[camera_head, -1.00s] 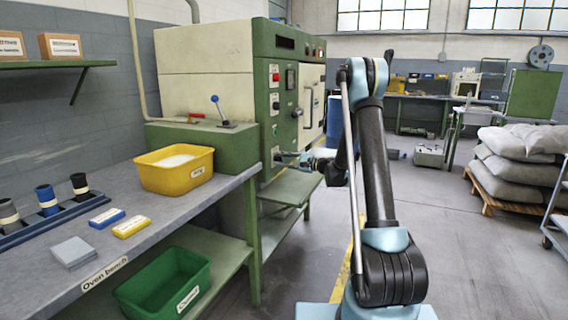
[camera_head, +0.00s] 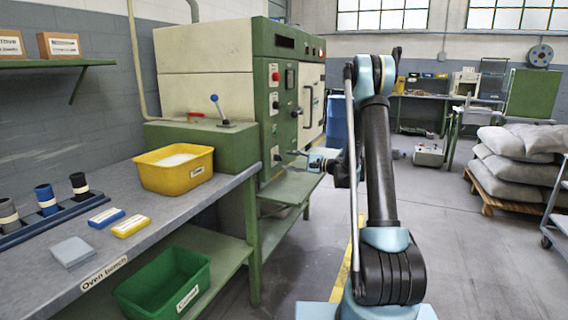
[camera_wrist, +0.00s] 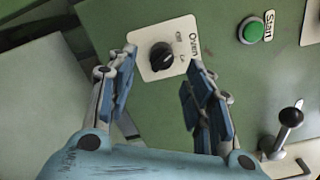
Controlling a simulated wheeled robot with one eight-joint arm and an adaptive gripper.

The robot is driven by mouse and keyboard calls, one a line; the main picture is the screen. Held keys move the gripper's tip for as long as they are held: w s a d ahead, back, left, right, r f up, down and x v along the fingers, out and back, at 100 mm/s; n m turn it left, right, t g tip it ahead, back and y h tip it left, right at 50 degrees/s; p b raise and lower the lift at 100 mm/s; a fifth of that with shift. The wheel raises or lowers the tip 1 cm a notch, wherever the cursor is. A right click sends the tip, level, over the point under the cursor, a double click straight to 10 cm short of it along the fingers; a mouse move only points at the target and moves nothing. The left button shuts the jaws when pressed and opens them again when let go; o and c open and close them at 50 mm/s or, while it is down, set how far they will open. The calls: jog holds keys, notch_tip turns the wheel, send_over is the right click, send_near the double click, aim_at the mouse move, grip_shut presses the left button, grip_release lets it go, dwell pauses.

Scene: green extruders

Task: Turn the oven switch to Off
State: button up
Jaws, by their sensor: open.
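The oven switch is a black rotary knob (camera_wrist: 162,56) on a white plate lettered "Oven" in the wrist view. Its plate also shows low on the green oven front (camera_head: 275,154) in the head view. The small position lettering is too blurred to read surely. My gripper (camera_wrist: 165,76) is open in the wrist view, with its blue-padded fingers pointing at the panel on either side of the knob. It appears apart from the knob. In the head view my gripper (camera_head: 293,160) is small, in front of the lower oven panel.
A green Start button (camera_wrist: 253,30) and a black-knobbed lever (camera_wrist: 289,118) are to the right of the switch. The oven bench (camera_head: 130,245) holds a yellow bin (camera_head: 174,178).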

jog(key=v, duration=0.7)
jog(key=shift+d, duration=0.2)
jog(key=shift+s, duration=0.15)
jog(key=s+d+r+n+g+h, duration=0.1)
jog(key=s+n+g+h, duration=0.2)
jog(key=s, duration=0.9)
jog(key=s+d+r+n+h, duration=0.15)
jog(key=s+h, duration=0.35)
jog(key=s, duration=0.6)
jog(key=s+d+f+n+h, duration=0.1)
jog(key=s+d+f+h, duration=0.2)
jog(key=s, duration=0.5)
jog(key=s+d+f+n+h, duration=0.2)
jog(key=s+d, duration=0.4)
jog(key=s, duration=0.3)
jog(key=s+d+f+n+g+h, duration=0.1)
jog(key=s+d+f+h, duration=0.3)
jog(key=s, duration=0.4)
jog(key=shift+s+d+f+n, duration=0.15)
jog(key=shift+s+d+n, duration=0.1)
jog(key=shift+d+n, duration=0.5)
jog(key=shift+w+a, duration=0.1)
